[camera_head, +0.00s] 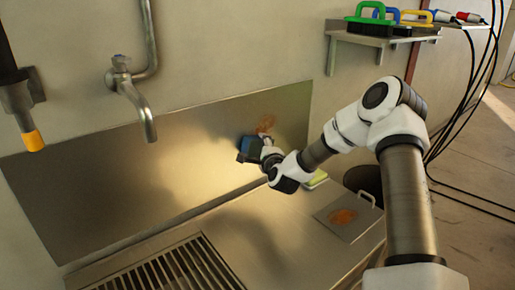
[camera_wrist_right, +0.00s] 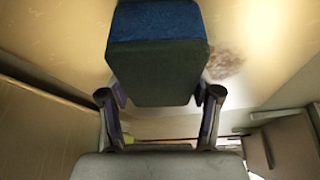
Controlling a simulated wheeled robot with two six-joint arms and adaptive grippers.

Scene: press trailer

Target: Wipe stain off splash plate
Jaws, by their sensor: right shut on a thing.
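The splash plate (camera_head: 100,180) is a long steel sheet along the wall behind the counter. A brown-orange stain (camera_head: 265,124) is near its right part; it also shows in the right wrist view (camera_wrist_right: 228,60), just right of the pad. My right gripper (camera_head: 262,155) is shut on a block-like pad (camera_head: 248,149) with a blue face and dark green-grey body, seen large in the right wrist view (camera_wrist_right: 155,70). The pad is at the plate, just below and left of the stain in the head view. I cannot tell whether it touches the plate. My left gripper is not in view.
A steel counter (camera_head: 275,245) with a drain grate (camera_head: 175,270) lies below. A yellow-green item (camera_head: 316,179) and a handled plate (camera_head: 348,215) with an orange-brown patch are on the right. A tap (camera_head: 135,95) juts out at left.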

